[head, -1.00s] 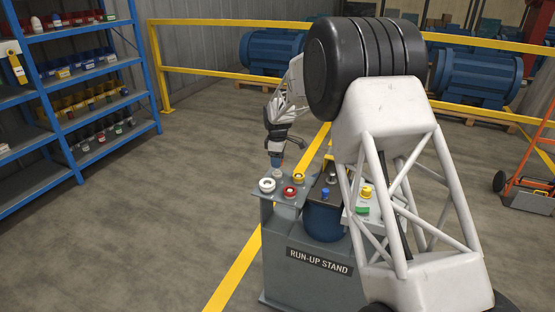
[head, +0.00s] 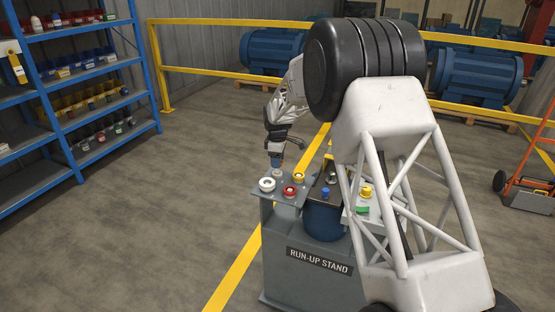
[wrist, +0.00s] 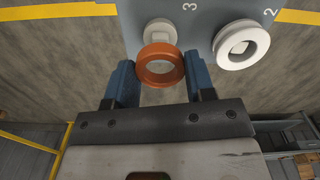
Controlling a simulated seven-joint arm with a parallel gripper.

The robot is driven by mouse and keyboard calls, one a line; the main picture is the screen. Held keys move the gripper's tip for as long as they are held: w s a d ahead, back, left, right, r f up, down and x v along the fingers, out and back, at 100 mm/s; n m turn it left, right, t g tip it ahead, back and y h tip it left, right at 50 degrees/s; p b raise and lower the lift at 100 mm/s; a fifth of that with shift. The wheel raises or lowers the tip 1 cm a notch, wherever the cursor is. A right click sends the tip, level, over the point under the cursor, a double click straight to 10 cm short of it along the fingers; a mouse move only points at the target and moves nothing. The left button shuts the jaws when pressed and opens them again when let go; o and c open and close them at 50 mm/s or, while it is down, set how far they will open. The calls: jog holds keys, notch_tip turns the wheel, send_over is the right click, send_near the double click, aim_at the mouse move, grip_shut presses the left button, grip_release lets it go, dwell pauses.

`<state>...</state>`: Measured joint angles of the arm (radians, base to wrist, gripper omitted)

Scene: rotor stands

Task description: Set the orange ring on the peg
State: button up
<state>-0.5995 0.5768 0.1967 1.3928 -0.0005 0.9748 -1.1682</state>
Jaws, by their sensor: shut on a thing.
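The orange ring (wrist: 144,70) sits between the two blue fingers of my gripper (wrist: 161,74) in the wrist view, and my gripper is shut on it. Just beyond the ring in that view is a pale round base with a squarish peg (wrist: 158,33), beside the mark 3. The ring appears apart from the peg and overlaps the near edge of its base in the picture. In the head view my gripper (head: 276,161) points down over the far left corner of the run-up stand (head: 280,232). The ring is too small to make out there.
A white ring (wrist: 224,45) sits at mark 2, right of the peg; it also shows in the head view (head: 267,188). A red part (head: 290,191) and a yellow part (head: 299,177) stand close by. Blue shelves (head: 84,190) are at the left, apart from the stand.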

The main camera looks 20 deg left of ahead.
jog(key=shift+f, duration=1.95)
dwell(2.8)
jog(key=o, duration=1.4)
jog(key=shift+o, duration=0.2)
jog(key=shift+r, duration=0.2)
jog(key=shift+r, duration=3.8)
